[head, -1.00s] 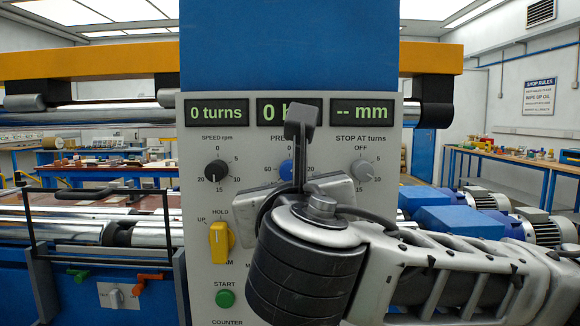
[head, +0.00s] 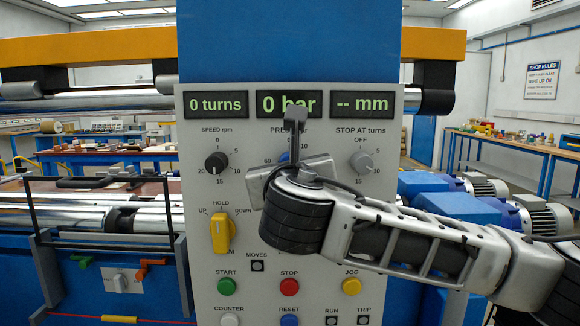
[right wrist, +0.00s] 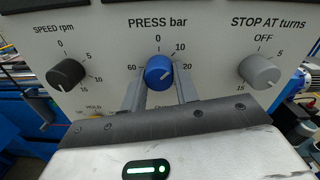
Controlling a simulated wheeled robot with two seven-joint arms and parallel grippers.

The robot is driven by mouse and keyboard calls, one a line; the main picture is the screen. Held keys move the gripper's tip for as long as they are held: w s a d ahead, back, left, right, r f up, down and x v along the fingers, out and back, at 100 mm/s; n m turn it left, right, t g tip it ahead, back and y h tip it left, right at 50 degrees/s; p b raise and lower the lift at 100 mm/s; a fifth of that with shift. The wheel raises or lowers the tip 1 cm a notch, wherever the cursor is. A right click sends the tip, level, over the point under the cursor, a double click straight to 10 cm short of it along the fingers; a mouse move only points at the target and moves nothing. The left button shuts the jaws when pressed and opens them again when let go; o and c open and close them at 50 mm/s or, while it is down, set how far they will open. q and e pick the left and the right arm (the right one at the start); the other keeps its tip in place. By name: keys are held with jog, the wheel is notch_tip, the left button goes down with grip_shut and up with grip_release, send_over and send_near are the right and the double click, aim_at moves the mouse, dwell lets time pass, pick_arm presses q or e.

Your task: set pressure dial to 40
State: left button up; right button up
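The blue pressure dial (right wrist: 159,72) sits under the "PRESS bar" label on the grey panel, with scale marks including 0, 10, 20 and 60. In the head view only part of the dial (head: 284,157) shows behind my right wrist. The pressure display (head: 268,104) reads 0 bar. My right gripper (right wrist: 160,86) faces the panel with its two fingers apart, one on each side of the dial. They look open; I cannot tell whether either touches it. My left gripper is out of view.
The speed knob (right wrist: 66,74) is left of the pressure dial and the stop-at knob (right wrist: 259,71) is right of it. Below are a yellow lever (head: 220,233) and coloured buttons, including red stop (head: 289,286).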

jog(key=shift+c, duration=1)
